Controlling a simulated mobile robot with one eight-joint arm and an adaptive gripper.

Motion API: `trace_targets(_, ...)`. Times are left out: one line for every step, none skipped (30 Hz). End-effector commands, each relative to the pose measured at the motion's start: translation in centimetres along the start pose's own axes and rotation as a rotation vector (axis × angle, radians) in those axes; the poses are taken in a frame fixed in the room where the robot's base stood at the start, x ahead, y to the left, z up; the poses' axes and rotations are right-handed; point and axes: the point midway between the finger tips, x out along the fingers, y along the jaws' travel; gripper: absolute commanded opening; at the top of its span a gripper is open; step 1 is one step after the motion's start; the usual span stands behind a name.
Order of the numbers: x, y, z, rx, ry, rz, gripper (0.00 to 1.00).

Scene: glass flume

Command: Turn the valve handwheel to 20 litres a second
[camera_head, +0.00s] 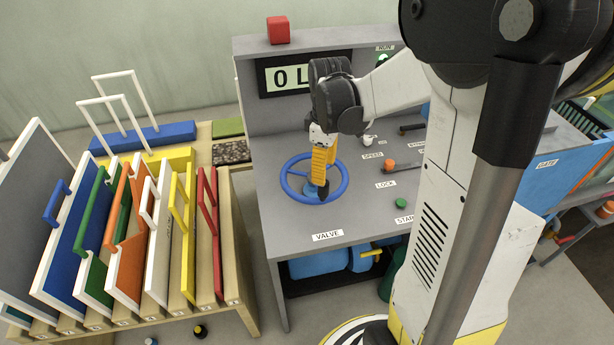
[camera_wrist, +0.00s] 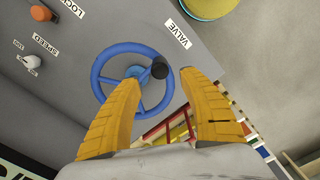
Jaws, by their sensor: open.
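The blue valve handwheel (camera_head: 345,183) lies flat on the grey console, above the VALVE label (camera_head: 327,236). My gripper (camera_head: 322,184), with yellow fingers, points down over the wheel. In the wrist view the wheel (camera_wrist: 97,84) shows beyond the open fingers (camera_wrist: 160,82). Its dark crank knob (camera_wrist: 159,70) stands between the fingertips, with a gap visible on the right side; whether the left finger touches it I cannot tell. The display (camera_head: 289,77) shows "0 L", with the rest hidden behind my arm.
Right of the wheel are an orange LOCK knob (camera_head: 388,166), a white SPEED knob (camera_head: 369,140) and a green START button (camera_head: 400,203). A red block (camera_head: 278,30) sits on the console top. A rack of coloured panels (camera_head: 130,240) stands close on the left.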

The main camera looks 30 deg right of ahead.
Motion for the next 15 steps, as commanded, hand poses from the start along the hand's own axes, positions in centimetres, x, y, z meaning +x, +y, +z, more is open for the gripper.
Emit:
trace_targets(1.1,0.0,0.0,0.000,0.000,0.000,0.50)
trace_targets(1.6,0.0,0.0,0.000,0.000,0.001,0.50)
trace_targets(2.5,0.0,0.0,0.001,0.001,0.001,0.50)
trace_targets(3.1,0.0,-0.1,0.001,0.001,0.001,0.50)
trace_targets(3.7,0.0,0.0,0.001,0.001,0.001,0.50)
trace_targets(4.6,0.0,-0.1,0.001,0.001,0.001,0.50)
trace_targets(5.2,0.0,0.0,0.001,0.001,0.001,0.50)
trace_targets(5.8,0.0,-0.1,0.001,0.001,0.002,0.50)
trace_targets(6.5,0.0,-0.1,0.001,0.001,0.002,0.50)
trace_targets(7.0,0.0,-0.1,0.001,0.001,0.002,0.50)
trace_targets(7.5,0.0,-0.1,0.001,0.001,0.002,0.50)
trace_targets(8.1,0.0,-0.1,0.001,0.001,0.002,0.50)
trace_targets(8.4,0.0,-0.1,0.001,0.001,0.002,0.50)
trace_targets(8.7,0.0,-0.1,0.002,0.001,0.002,0.50)
trace_targets(9.1,0.0,-0.1,0.002,0.001,0.002,0.50)
